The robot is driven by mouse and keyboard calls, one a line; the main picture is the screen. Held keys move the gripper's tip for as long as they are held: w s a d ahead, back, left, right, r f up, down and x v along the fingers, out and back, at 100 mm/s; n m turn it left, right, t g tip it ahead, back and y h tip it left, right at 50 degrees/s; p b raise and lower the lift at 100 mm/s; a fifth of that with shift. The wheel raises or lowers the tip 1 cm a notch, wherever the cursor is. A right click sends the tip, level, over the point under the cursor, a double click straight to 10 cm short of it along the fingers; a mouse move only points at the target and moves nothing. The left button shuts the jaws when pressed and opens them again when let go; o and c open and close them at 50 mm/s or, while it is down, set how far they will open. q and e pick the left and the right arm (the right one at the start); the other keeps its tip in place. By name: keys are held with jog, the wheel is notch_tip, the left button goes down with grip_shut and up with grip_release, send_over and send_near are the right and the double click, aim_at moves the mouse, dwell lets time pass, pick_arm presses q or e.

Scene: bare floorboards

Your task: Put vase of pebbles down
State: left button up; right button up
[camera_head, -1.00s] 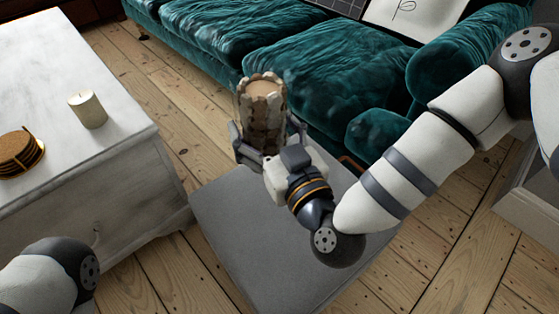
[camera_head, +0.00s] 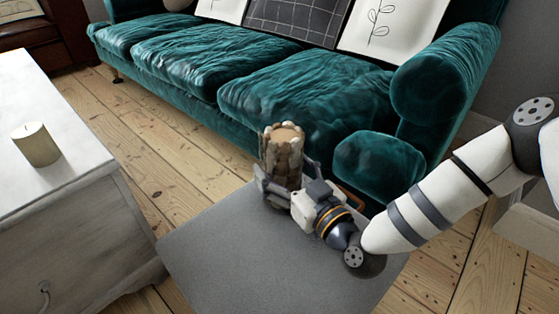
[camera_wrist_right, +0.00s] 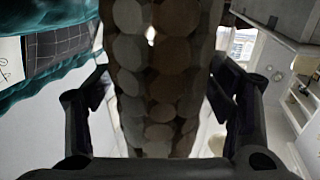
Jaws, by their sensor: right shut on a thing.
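The vase of pebbles (camera_head: 283,157) is a brown and cream pebbled cylinder, upright in the head view in front of the teal sofa. My right gripper (camera_head: 287,182) is shut around its lower part. In the right wrist view the pebbled side of the vase (camera_wrist_right: 160,80) fills the middle between the two dark fingers of my right gripper (camera_wrist_right: 160,115). The vase's base is hidden behind the gripper, so I cannot tell whether it touches anything. My left gripper is not in view.
A teal velvet sofa (camera_head: 190,58) with cushions stands behind the vase. A white wooden table (camera_head: 60,180) with a cream candle (camera_head: 36,144) is at the left. The grey flat top (camera_head: 240,250) below my right arm is bare. Floorboards show between table and sofa.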

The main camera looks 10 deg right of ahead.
jog(key=shift+w+r, duration=0.1)
jog(key=shift+r, duration=0.25)
jog(key=shift+f, duration=0.15)
jog(key=o, duration=1.9)
jog(key=shift+f, duration=0.2)
jog(key=shift+o, duration=0.2)
jog(key=shift+r, duration=0.2)
jog(key=p+v, duration=0.4)
jog(key=v, duration=0.7)
jog(key=shift+s+d, duration=0.2)
jog(key=shift+s, duration=0.4)
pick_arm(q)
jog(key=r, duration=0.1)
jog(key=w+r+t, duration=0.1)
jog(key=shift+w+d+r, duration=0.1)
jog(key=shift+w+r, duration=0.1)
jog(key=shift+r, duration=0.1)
